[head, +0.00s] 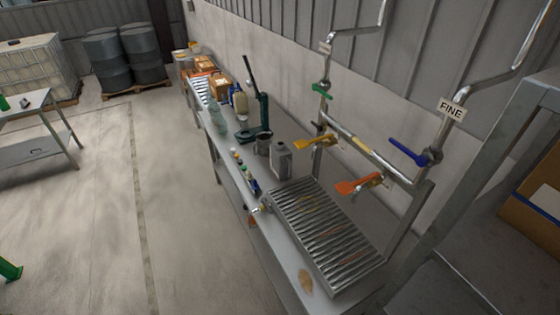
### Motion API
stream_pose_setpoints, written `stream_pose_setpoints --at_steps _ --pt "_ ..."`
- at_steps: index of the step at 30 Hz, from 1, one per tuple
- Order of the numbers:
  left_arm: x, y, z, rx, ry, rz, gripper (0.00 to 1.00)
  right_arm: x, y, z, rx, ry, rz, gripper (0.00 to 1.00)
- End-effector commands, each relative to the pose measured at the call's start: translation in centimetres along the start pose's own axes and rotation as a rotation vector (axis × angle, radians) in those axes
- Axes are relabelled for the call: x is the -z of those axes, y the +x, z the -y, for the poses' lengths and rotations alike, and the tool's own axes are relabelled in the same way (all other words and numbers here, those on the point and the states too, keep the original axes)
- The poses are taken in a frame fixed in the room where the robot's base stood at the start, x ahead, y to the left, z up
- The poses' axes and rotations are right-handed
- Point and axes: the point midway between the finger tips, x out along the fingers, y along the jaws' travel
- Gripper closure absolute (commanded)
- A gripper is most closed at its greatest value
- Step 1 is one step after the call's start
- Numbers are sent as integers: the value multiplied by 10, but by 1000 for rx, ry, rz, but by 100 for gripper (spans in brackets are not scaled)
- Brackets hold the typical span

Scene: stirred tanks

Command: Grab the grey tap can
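A grey can (281,160) with a narrow neck stands upright on the long bench (230,190). It is just behind the slatted metal grate (325,232) and left of the yellow-handled tap (315,143). Its front and side faces show clearly, and nothing is touching it that I can see. Neither of my grippers can be made out in the head view.
An orange-handled tap (357,186) and a blue-handled valve (408,153) sit on pipework right of the can. A dark green lever press (257,115) stands behind it. Small coloured items line the bench front.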

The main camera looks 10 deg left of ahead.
Motion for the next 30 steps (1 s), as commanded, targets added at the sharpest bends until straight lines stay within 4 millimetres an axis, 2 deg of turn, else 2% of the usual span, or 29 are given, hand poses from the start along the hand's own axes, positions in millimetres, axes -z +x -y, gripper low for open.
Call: stream_pose_setpoints --at_steps 10,21,30 --pt "0 0 0 0 0 0 57 0 0 0 0 0 0 57" --pt "0 0 0 0 0 0 1 0 0 0 0 0 0 57" --pt "2 4 -3 -4 13 0 0 -1 2 0 0 0 0 57"
